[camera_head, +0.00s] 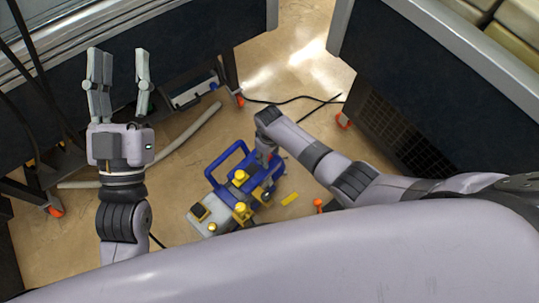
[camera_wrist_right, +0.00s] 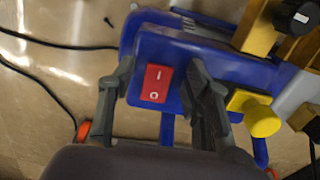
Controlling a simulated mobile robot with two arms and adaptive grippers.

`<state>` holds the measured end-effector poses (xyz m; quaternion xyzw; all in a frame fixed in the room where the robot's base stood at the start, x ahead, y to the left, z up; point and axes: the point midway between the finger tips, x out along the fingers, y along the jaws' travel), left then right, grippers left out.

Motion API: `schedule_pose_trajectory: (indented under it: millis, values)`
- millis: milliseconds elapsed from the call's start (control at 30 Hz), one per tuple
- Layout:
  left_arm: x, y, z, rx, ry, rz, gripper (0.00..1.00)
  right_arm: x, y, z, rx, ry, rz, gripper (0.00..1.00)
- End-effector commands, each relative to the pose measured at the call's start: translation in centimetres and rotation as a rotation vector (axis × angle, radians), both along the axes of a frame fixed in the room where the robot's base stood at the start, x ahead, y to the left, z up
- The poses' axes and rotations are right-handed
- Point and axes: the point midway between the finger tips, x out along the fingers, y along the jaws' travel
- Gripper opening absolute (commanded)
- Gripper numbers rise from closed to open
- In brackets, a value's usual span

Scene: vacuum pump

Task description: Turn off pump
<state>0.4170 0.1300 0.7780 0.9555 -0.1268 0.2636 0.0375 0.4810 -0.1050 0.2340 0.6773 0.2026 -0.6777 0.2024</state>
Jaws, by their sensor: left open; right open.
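The blue vacuum pump (camera_head: 231,160) with yellow knobs and a grey body stands on the floor in the middle of the head view. In the right wrist view a red rocker switch (camera_wrist_right: 156,83) marked I and O sits on the pump's blue housing (camera_wrist_right: 185,50). Which side is pressed I cannot tell. My right gripper (camera_wrist_right: 160,68) is open, its two dark fingers on either side of the switch; contact cannot be told. In the head view it points down at the pump's upper right end. My left gripper (camera_head: 119,56) is open and empty, raised at the left, away from the pump.
Dark-sided benches stand at the left (camera_head: 200,50) and right (camera_head: 430,80), on orange-wheeled casters. A black cable (camera_head: 290,101) lies behind the pump and a grey hose (camera_head: 190,130) to its left. A yellow knob (camera_wrist_right: 262,120) is right of my right fingers.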

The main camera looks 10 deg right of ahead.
Motion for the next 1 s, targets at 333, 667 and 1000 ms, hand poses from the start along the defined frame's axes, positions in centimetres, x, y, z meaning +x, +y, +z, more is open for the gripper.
schedule_pose_trajectory:
  millis: [333,667,1000]
  values:
    - [-0.27,0.01,0.45,-0.008,-0.027,-0.001,0.43,0.02,0.01,-0.17,0.001,-0.001,0.0,0.45]
    - [-0.26,0.01,0.41,-0.007,-0.026,-0.001,0.43,0.01,-0.01,-0.17,0.0,0.0,0.0,0.25]
    - [-0.25,0.01,0.38,-0.007,-0.025,-0.001,0.43,0.0,-0.01,-0.18,0.0,0.0,0.0,0.02]
